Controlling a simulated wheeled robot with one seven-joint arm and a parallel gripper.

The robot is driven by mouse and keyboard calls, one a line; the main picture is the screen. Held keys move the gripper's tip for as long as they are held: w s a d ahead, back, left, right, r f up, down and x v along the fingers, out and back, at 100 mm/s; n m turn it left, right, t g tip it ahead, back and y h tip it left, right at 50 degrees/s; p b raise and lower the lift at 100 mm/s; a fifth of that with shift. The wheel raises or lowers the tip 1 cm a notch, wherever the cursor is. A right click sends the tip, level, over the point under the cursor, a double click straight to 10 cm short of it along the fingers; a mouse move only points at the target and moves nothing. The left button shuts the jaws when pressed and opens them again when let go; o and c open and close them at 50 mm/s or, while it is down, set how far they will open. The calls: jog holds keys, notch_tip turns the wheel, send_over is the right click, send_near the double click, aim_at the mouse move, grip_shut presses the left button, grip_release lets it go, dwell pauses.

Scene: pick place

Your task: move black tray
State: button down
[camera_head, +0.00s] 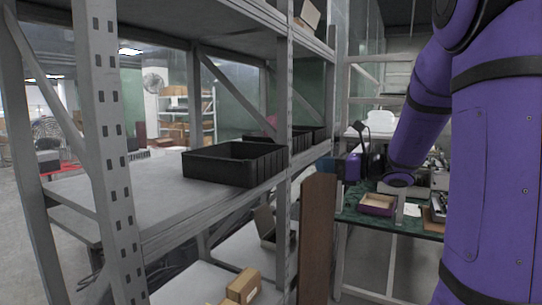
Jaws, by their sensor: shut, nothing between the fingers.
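A black tray (222,167) sits upright on the grey middle shelf (165,205), near its front edge and left of the upright post. It looks empty, though its floor is only partly visible. More black tray walls (313,136) show behind it and past the post; I cannot tell how many trays they belong to.
A brown board (317,235) stands upright below my gripper. Cardboard boxes (243,285) lie on the lower shelf. A green-topped workbench (420,226) with clutter is at right. The middle shelf's left part is clear.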

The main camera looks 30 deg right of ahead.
aim_at(273, 154)
jog(key=shift+t, duration=0.6)
jog(key=x, duration=0.8)
jog(key=r+x, duration=0.1)
jog(key=x, duration=0.4)
jog(key=shift+w+d, duration=0.1)
jog(key=shift+d, duration=0.2)
jog(key=x, duration=0.7)
jog(key=shift+d, duration=0.1)
jog(key=shift+f, duration=0.1)
